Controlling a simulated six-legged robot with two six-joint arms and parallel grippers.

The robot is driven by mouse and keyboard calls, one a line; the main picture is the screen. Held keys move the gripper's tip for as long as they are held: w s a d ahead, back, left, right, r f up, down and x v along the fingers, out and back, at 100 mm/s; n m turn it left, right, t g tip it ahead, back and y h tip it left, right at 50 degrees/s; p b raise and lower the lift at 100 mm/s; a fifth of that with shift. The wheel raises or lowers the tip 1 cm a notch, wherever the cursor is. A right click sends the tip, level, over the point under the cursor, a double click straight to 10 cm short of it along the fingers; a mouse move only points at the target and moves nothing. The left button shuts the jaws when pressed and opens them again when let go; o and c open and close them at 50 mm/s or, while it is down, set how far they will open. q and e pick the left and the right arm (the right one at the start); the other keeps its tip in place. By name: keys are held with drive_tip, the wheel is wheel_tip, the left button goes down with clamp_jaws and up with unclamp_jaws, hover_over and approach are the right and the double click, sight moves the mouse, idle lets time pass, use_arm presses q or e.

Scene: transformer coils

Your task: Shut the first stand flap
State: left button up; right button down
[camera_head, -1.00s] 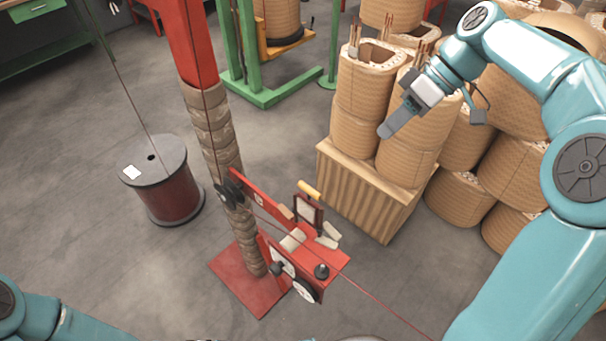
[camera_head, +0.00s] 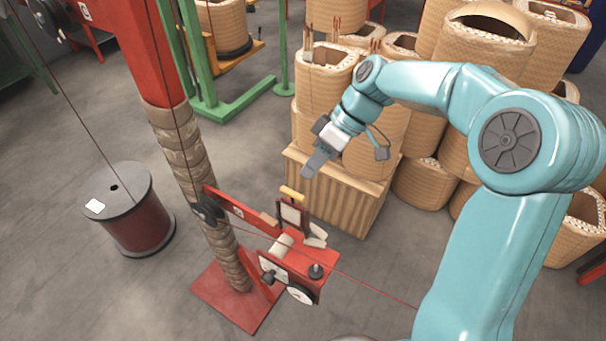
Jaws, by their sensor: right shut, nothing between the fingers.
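A red stand (camera_head: 262,300) with a rope-wrapped red post stands in the middle of the floor. At its head is a small upright flap with a dark frame and pale middle (camera_head: 291,214), topped by a yellow handle (camera_head: 291,192). The flap looks raised above the red plate (camera_head: 318,258), which carries a pale roller (camera_head: 282,245). My right gripper (camera_head: 308,171) comes from the upper right, shut and empty. In the picture its tip is just above and right of the yellow handle; a gap shows between them. My left gripper is out of view.
A wooden crate (camera_head: 345,208) with tan coils stands behind the stand; more coils (camera_head: 420,185) are piled at right. A dark red wire spool (camera_head: 137,222) stands left, and a thin red wire (camera_head: 375,287) crosses the stand. Grey floor is free in front.

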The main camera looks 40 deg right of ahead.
drive_tip(key=a, duration=0.1)
drive_tip(key=s+a, duration=0.1)
drive_tip(key=a, duration=0.1)
drive_tip(key=shift+s+f, duration=0.1)
drive_tip(key=shift+f, duration=0.05)
drive_tip(key=shift+a, duration=0.2)
drive_tip(key=s+a+f+n+t+h+b, duration=0.1)
drive_tip(key=s+a+f+t+h+b, duration=0.2)
drive_tip(key=b, duration=0.8)
drive_tip(key=s+a+f+n+t+h+b, duration=0.2)
drive_tip(key=s+a+f+t+h+b, duration=0.1)
drive_tip(key=a+f+h+b, duration=0.4)
drive_tip(key=shift+s+a+f+t+h+b, duration=0.3)
drive_tip(key=shift+a+t+h+b, duration=0.2)
drive_tip(key=shift+a+h+b, duration=1.75)
drive_tip(key=shift+a+f+p, duration=0.2)
drive_tip(key=shift+a+p, duration=0.15)
drive_tip(key=shift+a, duration=0.2)
drive_tip(key=shift+r, duration=0.1)
